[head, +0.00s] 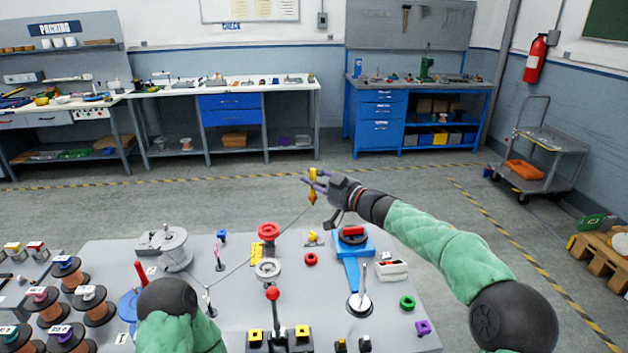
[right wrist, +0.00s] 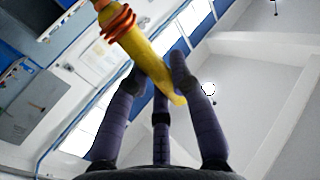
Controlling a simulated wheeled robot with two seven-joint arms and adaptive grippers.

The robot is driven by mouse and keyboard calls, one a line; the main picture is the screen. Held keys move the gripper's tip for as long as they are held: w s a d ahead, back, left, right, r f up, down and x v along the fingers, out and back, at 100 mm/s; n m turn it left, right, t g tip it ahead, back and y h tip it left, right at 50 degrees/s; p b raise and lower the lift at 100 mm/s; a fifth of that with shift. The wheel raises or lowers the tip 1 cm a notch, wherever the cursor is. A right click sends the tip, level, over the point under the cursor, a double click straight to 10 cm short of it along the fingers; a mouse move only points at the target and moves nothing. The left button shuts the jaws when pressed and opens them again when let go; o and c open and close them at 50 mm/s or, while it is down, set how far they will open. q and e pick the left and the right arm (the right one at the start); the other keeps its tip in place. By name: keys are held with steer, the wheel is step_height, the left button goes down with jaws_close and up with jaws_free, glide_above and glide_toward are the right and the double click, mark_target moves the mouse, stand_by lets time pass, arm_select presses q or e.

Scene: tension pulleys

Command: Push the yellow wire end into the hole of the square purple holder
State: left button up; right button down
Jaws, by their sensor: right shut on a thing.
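My right gripper (head: 316,187) is shut on the yellow wire end (head: 312,175) and holds it up in the air, above and beyond the bench's far edge. In the right wrist view the yellow end (right wrist: 150,62) is tilted between the dark fingers (right wrist: 160,90), with orange coils around its upper part. A thin wire runs from it down to the left, toward the pins on the bench.
The grey bench (head: 325,285) carries a red-topped pulley (head: 268,232), a silver spool (head: 172,248), a blue clamp (head: 352,243), a green ring (head: 407,302) and a red-knobbed lever (head: 272,294). Copper spools crowd the left. Air above the bench's right side is free except for my right arm.

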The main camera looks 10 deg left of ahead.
steer(key=shift+w+d+p+v, duration=0.1)
steer(key=shift+w+p+v, duration=0.1)
steer(key=shift+v, duration=0.6)
steer(key=shift+w+d+p+v, duration=0.1)
steer(key=shift+p+v, duration=0.1)
steer(key=shift+v, duration=0.65)
steer(key=shift+w+d+p+v, duration=0.15)
steer(key=shift+p+v, duration=0.05)
steer(key=shift+v, duration=0.6)
steer(key=shift+f, duration=0.15)
step_height(320, 180, down, 18)
steer(key=d+b, duration=0.1)
steer(key=b, duration=0.6)
steer(key=shift+s+d, duration=0.35)
steer(key=shift+d, duration=0.05)
steer(key=shift+a, duration=0.1)
